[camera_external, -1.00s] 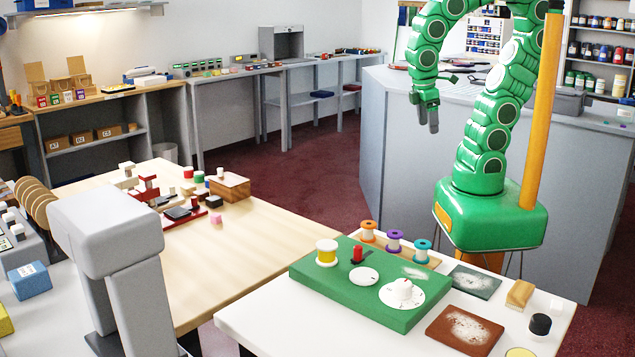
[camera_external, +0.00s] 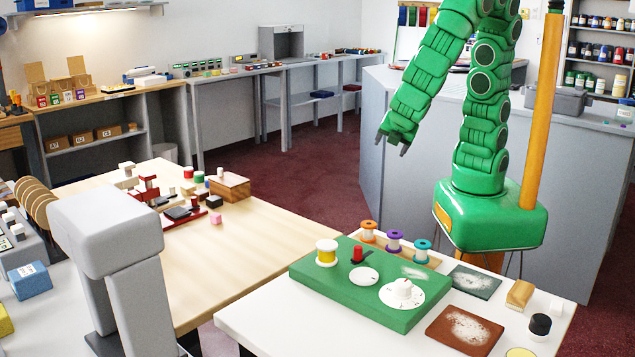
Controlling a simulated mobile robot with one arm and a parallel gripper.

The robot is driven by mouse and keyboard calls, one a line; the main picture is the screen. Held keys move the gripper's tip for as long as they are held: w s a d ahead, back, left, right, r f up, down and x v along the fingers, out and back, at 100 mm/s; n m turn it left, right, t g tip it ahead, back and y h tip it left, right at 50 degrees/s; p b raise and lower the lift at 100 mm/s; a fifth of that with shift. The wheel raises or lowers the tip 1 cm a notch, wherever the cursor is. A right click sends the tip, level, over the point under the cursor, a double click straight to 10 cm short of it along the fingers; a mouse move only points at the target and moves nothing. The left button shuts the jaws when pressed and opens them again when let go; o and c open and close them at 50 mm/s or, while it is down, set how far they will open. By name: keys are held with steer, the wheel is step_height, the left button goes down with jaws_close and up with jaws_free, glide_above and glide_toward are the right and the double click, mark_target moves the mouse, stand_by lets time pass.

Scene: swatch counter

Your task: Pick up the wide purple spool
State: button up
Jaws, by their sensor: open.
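The purple spool (camera_external: 394,241) stands upright on a small wooden rack (camera_external: 429,262) behind the green block on the white table. It has purple flanges and a pale middle. An orange spool (camera_external: 368,232) stands to its left and a teal spool (camera_external: 422,251) to its right. My gripper (camera_external: 391,145) is open and empty, pointing down in the air above and behind the spools, well apart from them.
The green block (camera_external: 340,290) carries a yellow spool (camera_external: 327,252), a red piece (camera_external: 358,254) and white discs. A brown pad (camera_external: 465,330), a wooden brush (camera_external: 520,295) and a black-topped jar (camera_external: 540,326) lie to the right. A grey machine (camera_external: 105,230) stands at the left.

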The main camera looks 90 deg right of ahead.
steer(key=w+a+f+n+t+h, duration=0.1)
steer(key=w+a+f+n+t, duration=0.15)
steer(key=a+n, duration=0.35)
steer(key=n+t+y, duration=0.5)
steer(key=n+t, duration=0.5)
steer(key=n, duration=0.4)
glide_toward(394, 233)
steer(key=x, duration=0.3)
steer(key=shift+w+g, duration=0.15)
steer(key=shift+g, duration=0.1)
steer(key=shift+x, duration=2.5)
steer(key=shift+c, duration=0.5)
steer(key=c, duration=1)
steer(key=shift+r, duration=0.1)
steer(key=shift+c, duration=0.2)
step_height(394, 233, up, 10)
